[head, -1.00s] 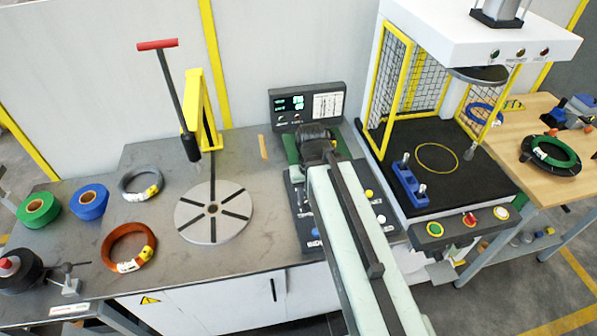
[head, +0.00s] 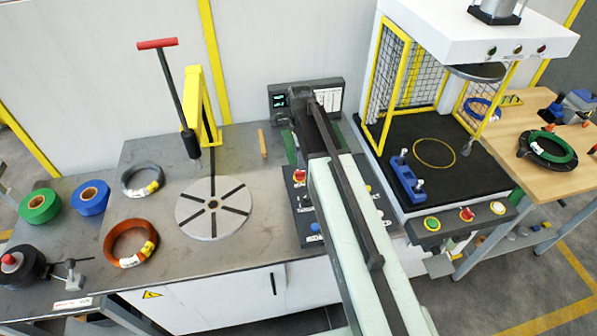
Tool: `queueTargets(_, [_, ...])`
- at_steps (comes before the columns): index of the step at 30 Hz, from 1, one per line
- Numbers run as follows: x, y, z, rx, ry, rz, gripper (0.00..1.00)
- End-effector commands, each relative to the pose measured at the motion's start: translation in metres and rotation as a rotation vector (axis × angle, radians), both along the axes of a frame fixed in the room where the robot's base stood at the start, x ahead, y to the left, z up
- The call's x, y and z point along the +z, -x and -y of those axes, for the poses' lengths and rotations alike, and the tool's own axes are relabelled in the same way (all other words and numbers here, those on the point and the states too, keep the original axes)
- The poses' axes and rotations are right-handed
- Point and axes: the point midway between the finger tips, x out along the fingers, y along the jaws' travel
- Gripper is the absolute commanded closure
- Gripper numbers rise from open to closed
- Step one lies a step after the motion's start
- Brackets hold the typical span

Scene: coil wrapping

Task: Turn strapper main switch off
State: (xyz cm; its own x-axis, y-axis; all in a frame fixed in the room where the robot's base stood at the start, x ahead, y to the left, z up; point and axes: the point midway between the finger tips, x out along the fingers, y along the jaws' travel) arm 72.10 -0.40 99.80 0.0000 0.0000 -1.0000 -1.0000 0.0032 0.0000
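A dark control box with a lit green display (head: 279,101) stands at the back of the grey bench. A flat dark panel with buttons (head: 306,218) lies in front of it, with a red knob (head: 299,176) at its upper left. I cannot tell which control is the strapper main switch. My arm reaches over the panel, and its dark end, my gripper (head: 300,97), is in front of the control box and covers part of its face. The fingers are not distinguishable, so open or shut is unclear. Any switch behind the gripper is hidden.
Several coils and tape rolls lie farther left. A yellow-framed press (head: 480,165) with front buttons is close on the right.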

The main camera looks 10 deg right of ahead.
Motion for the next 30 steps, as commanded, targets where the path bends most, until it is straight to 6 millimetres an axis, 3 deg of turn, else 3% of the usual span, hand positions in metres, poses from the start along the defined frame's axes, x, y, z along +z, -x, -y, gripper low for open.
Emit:
queueTargets(1, [-0.016, 0.000, 0.000, 0.001, 0.000, 0.000, 0.65])
queueTargets(9, [-0.061, 0.000, -0.001, 0.002, 0.000, 0.000, 0.65])
queueTargets(19, [-0.062, 0.000, -0.001, 0.003, 0.000, 0.000, 0.65])
queueTargets(23, [-0.062, 0.000, -0.001, 0.003, 0.000, 0.000, 0.98])
queueTargets(30, [-0.062, 0.000, -0.004, 0.007, -0.002, 0.000, 1.00])
